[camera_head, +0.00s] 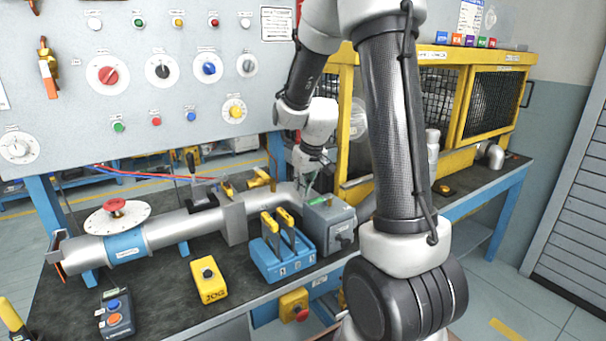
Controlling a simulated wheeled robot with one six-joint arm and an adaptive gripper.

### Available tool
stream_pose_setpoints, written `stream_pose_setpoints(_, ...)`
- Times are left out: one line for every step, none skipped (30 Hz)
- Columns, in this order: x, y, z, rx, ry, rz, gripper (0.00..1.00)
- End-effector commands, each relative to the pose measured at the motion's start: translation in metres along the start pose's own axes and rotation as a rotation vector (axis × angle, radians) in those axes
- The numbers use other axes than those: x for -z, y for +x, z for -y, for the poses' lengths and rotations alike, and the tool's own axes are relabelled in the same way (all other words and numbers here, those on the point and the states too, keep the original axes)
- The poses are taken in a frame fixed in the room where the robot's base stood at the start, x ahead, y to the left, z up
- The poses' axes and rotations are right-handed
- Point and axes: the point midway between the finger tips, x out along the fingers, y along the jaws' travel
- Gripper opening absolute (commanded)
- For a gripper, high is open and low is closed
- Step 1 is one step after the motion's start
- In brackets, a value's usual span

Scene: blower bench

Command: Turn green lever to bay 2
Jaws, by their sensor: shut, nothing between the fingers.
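A thin green lever (312,186) shows at the back left of a grey box (330,226) on the bench, beside the large grey pipe. It leans up and to the right. My gripper (312,172) is shut and empty, pointing down right at the upper end of the green lever. It is small and partly hidden by my own arm, so I cannot tell whether it touches the lever. I cannot make out any bay marks around the lever.
A blue box with two yellow levers (283,250) stands just left of the grey box. A yellow pushbutton box (208,280) and a dark button box (116,314) sit at the front. A yellow mesh cage (490,100) stands behind right. A grey panel (180,60) with knobs rises behind.

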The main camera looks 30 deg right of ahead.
Motion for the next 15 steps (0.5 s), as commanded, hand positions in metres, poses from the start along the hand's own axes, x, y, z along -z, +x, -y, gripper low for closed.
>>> stream_pose_setpoints(-0.007, -0.006, 0.000, -0.001, 0.001, -0.004, 0.00)
stream_pose_setpoints(-0.011, -0.007, 0.000, -0.001, 0.000, -0.004, 0.00)
stream_pose_setpoints(-0.015, -0.008, 0.000, -0.001, 0.000, -0.004, 0.00)
stream_pose_setpoints(-0.018, -0.009, 0.000, -0.001, 0.000, -0.004, 0.00)
stream_pose_setpoints(-0.021, -0.010, 0.000, -0.001, 0.000, -0.003, 0.00)
stream_pose_setpoints(-0.023, -0.011, 0.000, -0.001, 0.000, -0.004, 0.00)
stream_pose_setpoints(-0.024, -0.011, 0.000, -0.001, 0.000, -0.004, 0.00)
stream_pose_setpoints(-0.025, -0.012, 0.000, -0.001, 0.000, -0.004, 0.00)
stream_pose_setpoints(-0.026, -0.012, 0.000, -0.001, 0.000, -0.004, 0.00)
stream_pose_setpoints(-0.027, -0.012, 0.000, -0.001, -0.001, -0.003, 0.00)
stream_pose_setpoints(-0.028, -0.012, 0.000, -0.001, -0.001, -0.003, 0.00)
stream_pose_setpoints(-0.028, -0.012, 0.000, -0.001, -0.001, -0.003, 0.00)
stream_pose_setpoints(-0.028, -0.012, 0.000, -0.001, -0.001, -0.003, 0.00)
stream_pose_setpoints(-0.028, -0.012, 0.000, -0.001, -0.001, -0.003, 0.00)
stream_pose_setpoints(-0.028, -0.012, 0.000, -0.001, -0.001, -0.003, 0.00)
